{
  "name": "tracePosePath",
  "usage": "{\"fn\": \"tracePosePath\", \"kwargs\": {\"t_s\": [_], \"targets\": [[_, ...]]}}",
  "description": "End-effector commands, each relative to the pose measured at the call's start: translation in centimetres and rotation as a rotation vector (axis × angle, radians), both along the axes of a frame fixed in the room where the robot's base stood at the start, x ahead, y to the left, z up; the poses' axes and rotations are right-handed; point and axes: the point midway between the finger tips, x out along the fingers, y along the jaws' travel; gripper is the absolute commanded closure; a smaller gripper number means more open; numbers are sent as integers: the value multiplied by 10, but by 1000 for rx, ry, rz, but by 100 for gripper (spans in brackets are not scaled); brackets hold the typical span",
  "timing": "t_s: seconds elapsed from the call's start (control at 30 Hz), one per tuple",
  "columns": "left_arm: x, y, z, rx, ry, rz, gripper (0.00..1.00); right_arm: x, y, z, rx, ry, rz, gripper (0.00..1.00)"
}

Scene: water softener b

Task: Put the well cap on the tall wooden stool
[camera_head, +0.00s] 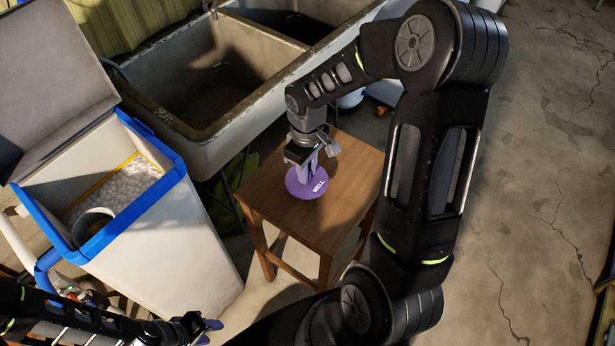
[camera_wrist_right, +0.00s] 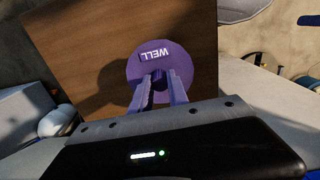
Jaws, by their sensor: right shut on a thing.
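The well cap (camera_head: 307,187) is a flat purple disc marked "WELL", at the top of the tall wooden stool (camera_head: 345,170). In the right wrist view the cap (camera_wrist_right: 160,60) appears over the brown stool top (camera_wrist_right: 90,50). My right gripper (camera_head: 306,177) is above the cap, with its fingers (camera_wrist_right: 159,85) shut on the cap's small raised knob. The cap looks flat on or just above the stool top; I cannot tell which. My left gripper (camera_head: 212,325) is low at the bottom left, away from the stool; its fingers are too small to judge.
An open white bin (camera_head: 175,225) with a blue rim and white pellets stands left of the stool. A double stone sink (camera_head: 200,125) is behind it. My right arm passes over the stool's right side. Bare concrete floor (camera_head: 545,150) is free at the right.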

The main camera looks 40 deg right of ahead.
Motion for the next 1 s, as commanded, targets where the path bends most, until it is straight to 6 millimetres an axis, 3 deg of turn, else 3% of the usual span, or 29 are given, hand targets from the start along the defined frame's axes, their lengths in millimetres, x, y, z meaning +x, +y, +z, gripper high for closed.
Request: {"fn": "tracePosePath", "kwargs": {"t_s": [0.23,0.5,0.87,0.9,1.0], "targets": [[0,0,0,0,0,0,64,0,0,-3,0,1,0,100],[-1,0,3,1,1,1,64,-1,0,-35,-1,2,1,100],[0,0,0,1,1,0,64,0,0,-40,0,-1,0,100],[0,0,-1,0,1,0,64,0,0,-41,-1,-1,0,79],[0,0,1,0,1,0,64,0,0,-39,0,-1,0,71]]}}
